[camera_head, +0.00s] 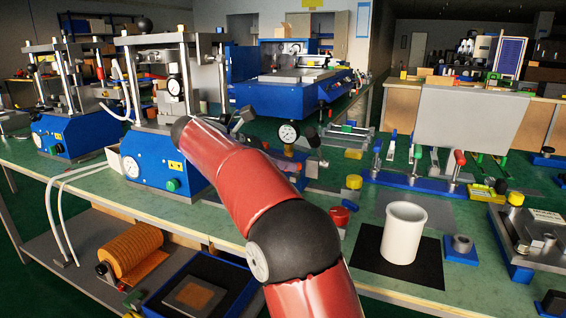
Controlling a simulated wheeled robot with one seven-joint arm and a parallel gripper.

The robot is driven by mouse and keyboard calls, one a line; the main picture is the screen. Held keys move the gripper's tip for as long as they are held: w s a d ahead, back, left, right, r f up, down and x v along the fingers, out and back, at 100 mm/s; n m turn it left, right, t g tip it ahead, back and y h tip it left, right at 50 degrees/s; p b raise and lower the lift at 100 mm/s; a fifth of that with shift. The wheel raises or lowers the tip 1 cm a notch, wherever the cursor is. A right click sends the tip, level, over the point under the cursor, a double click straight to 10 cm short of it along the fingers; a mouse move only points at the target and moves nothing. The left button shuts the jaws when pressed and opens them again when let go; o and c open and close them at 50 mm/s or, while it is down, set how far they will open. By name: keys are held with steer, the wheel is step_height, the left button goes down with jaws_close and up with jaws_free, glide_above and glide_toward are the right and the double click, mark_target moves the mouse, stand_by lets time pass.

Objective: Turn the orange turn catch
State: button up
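I cannot make out an orange turn catch for certain. My red and black arm rises from the bottom middle and reaches up and left to the blue crimping press (155,160). It covers the right part of that press. My gripper cannot be made out; the far end of the arm is hidden behind its own red links. The press has a white dial, a yellow label and a green knob (172,184) on its blue base.
A white cup (404,232) stands on a black mat (368,262) at the right. A pressure gauge (288,133) stands behind my arm. A blue clamp rail (400,181) lies farther back. An orange coil (130,250) sits on the lower shelf. Hoses hang at the left.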

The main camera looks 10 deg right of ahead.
steer(key=shift+o, duration=1.4)
steer(key=shift+v, duration=3.9)
steer(key=shift+o, duration=0.4)
